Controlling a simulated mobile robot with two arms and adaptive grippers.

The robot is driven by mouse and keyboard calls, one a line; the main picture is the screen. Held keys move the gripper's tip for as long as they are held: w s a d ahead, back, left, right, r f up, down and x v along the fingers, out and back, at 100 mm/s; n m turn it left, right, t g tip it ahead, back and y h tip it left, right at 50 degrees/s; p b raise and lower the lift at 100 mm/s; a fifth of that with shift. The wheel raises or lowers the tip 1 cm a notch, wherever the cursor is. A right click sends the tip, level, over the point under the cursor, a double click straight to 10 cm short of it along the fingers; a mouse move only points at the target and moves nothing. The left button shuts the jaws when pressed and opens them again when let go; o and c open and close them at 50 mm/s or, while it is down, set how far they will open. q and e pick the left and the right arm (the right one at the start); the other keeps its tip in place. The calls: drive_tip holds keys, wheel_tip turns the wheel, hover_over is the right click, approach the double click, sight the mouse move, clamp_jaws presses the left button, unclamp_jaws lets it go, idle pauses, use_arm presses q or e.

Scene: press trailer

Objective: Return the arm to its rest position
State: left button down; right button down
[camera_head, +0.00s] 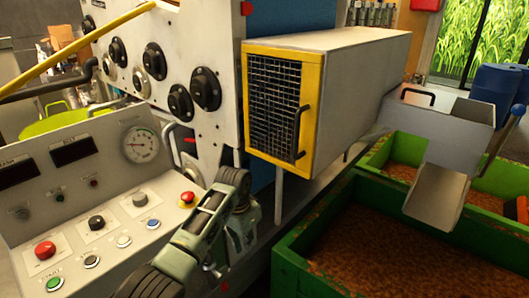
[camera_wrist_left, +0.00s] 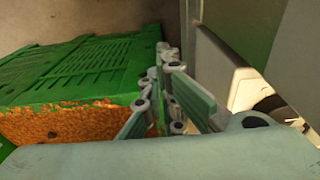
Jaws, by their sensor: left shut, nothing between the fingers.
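My left gripper (camera_head: 236,180) shows in the head view in front of the press, just right of the control panel (camera_head: 95,190). Its grey-green arm comes in from the bottom of the picture. In the left wrist view the fingers of this gripper (camera_wrist_left: 164,62) are together, with nothing between them. They point past the side of a green crate. The red mushroom button on yellow (camera_head: 187,199) is close to the left of the arm. I cannot tell whether anything touches. My right gripper is not in view.
A box with a yellow-framed mesh door (camera_head: 275,105) juts out beyond the gripper. Green crates (camera_head: 292,270) of orange-brown granules stand at the right, under a metal chute (camera_head: 437,195). A green crate (camera_wrist_left: 85,65) also fills the left of the wrist view. Blue drums (camera_head: 497,85) stand behind.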

use_arm(q)
drive_tip(key=s+a+f+n+t+h, duration=0.1)
drive_tip(key=s+f, duration=0.5)
drive_tip(key=s, duration=0.4)
drive_tip(key=s+a+f+n, duration=0.1)
drive_tip(key=s+a+f, duration=0.1)
drive_tip(key=s+f, duration=0.6)
drive_tip(key=s+a+r+n+t+y, duration=0.1)
drive_tip(key=s+a+r, duration=0.2)
drive_tip(key=s, duration=0.4)
drive_tip(key=s+a+r+n, duration=0.1)
drive_tip(key=s+a+r, duration=0.2)
drive_tip(key=s, duration=0.4)
drive_tip(key=s+a+r+n+t+y, duration=0.1)
drive_tip(key=s+a+r, duration=0.2)
drive_tip(key=s, duration=0.4)
wheel_tip(320, 180, down, 25)
drive_tip(key=s+g, duration=0.1)
drive_tip(key=g, duration=0.1)
drive_tip(key=s+a+f+g, duration=0.1)
drive_tip(key=s+a+f, duration=0.1)
drive_tip(key=s+f, duration=1.5)
drive_tip(key=shift+s+a+f, duration=0.15)
drive_tip(key=shift+a+f, duration=0.1)
drive_tip(key=shift+f, duration=0.05)
